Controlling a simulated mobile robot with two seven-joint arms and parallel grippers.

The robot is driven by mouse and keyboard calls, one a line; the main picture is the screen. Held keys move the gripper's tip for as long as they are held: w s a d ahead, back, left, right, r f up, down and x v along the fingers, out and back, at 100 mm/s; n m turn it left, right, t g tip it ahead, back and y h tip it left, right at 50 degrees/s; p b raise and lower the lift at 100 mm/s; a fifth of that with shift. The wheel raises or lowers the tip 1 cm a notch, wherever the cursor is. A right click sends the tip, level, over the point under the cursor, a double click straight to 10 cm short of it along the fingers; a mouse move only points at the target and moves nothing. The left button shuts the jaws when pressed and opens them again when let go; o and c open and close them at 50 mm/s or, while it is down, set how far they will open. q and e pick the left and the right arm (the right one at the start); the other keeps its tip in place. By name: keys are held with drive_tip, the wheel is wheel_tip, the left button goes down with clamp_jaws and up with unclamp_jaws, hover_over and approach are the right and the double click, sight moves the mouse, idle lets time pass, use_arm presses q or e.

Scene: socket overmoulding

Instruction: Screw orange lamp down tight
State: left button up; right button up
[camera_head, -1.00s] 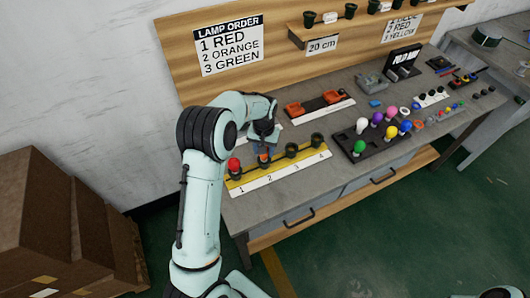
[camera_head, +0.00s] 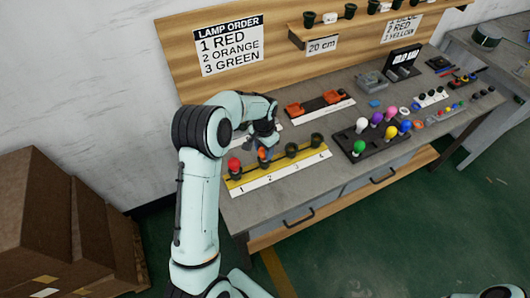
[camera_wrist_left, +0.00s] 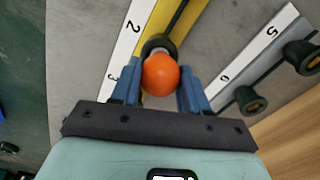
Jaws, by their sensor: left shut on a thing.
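The orange lamp (camera_head: 263,154) stands at the second place of the yellow-and-white numbered strip (camera_head: 256,184). It also shows in the left wrist view (camera_wrist_left: 160,75), with a black socket (camera_wrist_left: 158,43) directly behind it. My left gripper (camera_head: 265,147) reaches down over the lamp. Its blue fingers (camera_wrist_left: 160,88) lie on either side of the orange bulb and are shut on it. My right gripper is not in view.
A red lamp (camera_head: 234,164) stands at place 1, close left of the gripper. Empty dark sockets stand at place 3 (camera_head: 291,149) and place 4 (camera_head: 317,140). A black tray (camera_head: 352,153) of coloured lamps is to the right. Orange parts on a dark rail (camera_head: 318,106) lie behind.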

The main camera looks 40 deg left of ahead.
use_arm(q)
drive_tip(key=m, duration=0.2)
drive_tip(key=shift+w+m, duration=0.1)
drive_tip(key=shift+m, duration=0.2)
drive_tip(key=o, duration=1)
